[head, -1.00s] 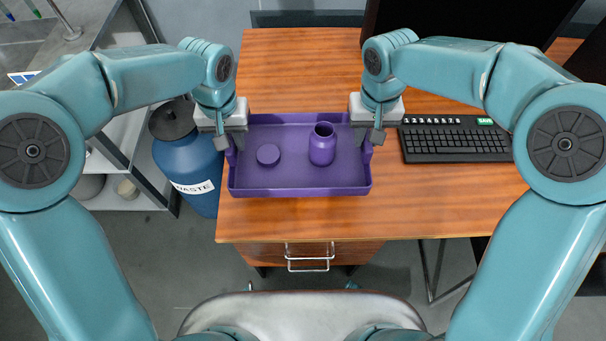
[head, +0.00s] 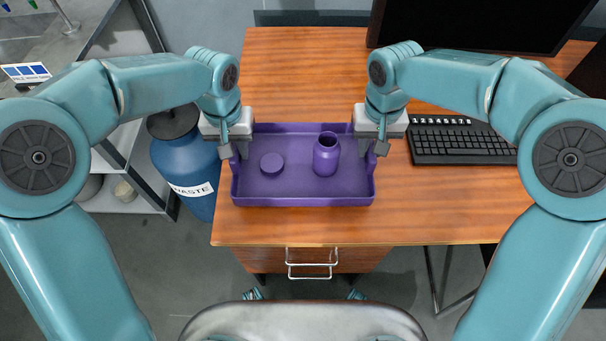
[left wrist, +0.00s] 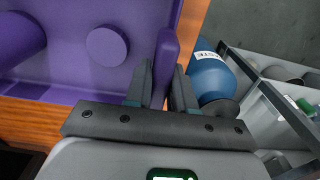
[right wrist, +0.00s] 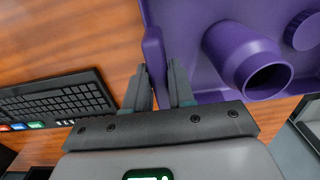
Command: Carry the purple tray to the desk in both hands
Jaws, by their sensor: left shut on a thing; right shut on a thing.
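The purple tray (head: 300,201) is over the front left part of the wooden desk (head: 440,215); I cannot tell whether it touches the top. On it stand an upright open purple jar (head: 325,158) and, to its left, a flat round purple lid (head: 272,164). My left gripper (head: 234,150) is shut on the tray's left handle, which shows between the fingers in the left wrist view (left wrist: 165,68). My right gripper (head: 381,147) is shut on the right handle, seen in the right wrist view (right wrist: 153,55).
A black keyboard (head: 460,145) lies right of the tray. A dark monitor (head: 480,22) stands at the back right. A blue waste bin (head: 185,165) stands on the floor left of the desk. The desk's back left is clear.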

